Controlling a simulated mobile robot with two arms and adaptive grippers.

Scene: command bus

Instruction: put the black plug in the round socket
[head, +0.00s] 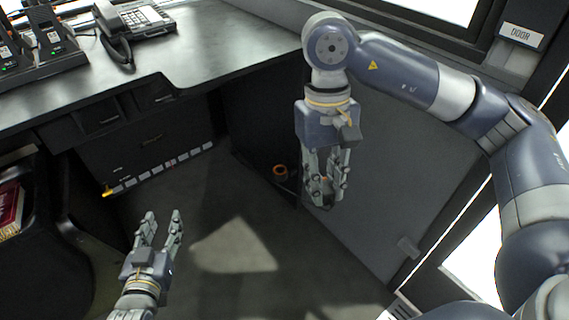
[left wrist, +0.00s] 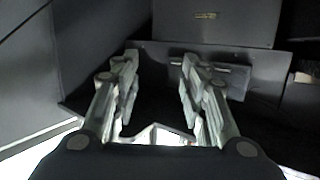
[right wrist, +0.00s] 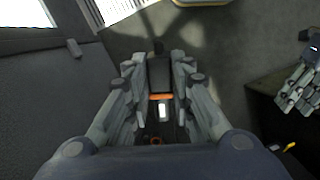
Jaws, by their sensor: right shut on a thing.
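My right gripper (head: 322,192) points down beside the dark panel and is shut on the black plug, mostly hidden by the fingers in the head view. In the right wrist view the black plug (right wrist: 159,72) sits between the fingers, with an orange band and a white part nearer the camera. A round orange-rimmed opening (head: 280,170), which looks like the round socket, is low by the dark panel, left of my right gripper and apart from it. My left gripper (head: 163,214) is open and empty above the floor; it also shows open in the left wrist view (left wrist: 158,65).
A desk (head: 215,50) bears a telephone (head: 135,22) and radio chargers (head: 45,50). Drawers and a row of labelled switches (head: 160,171) are below it. A grey panel (head: 400,180) is behind my right arm. The middle floor is clear.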

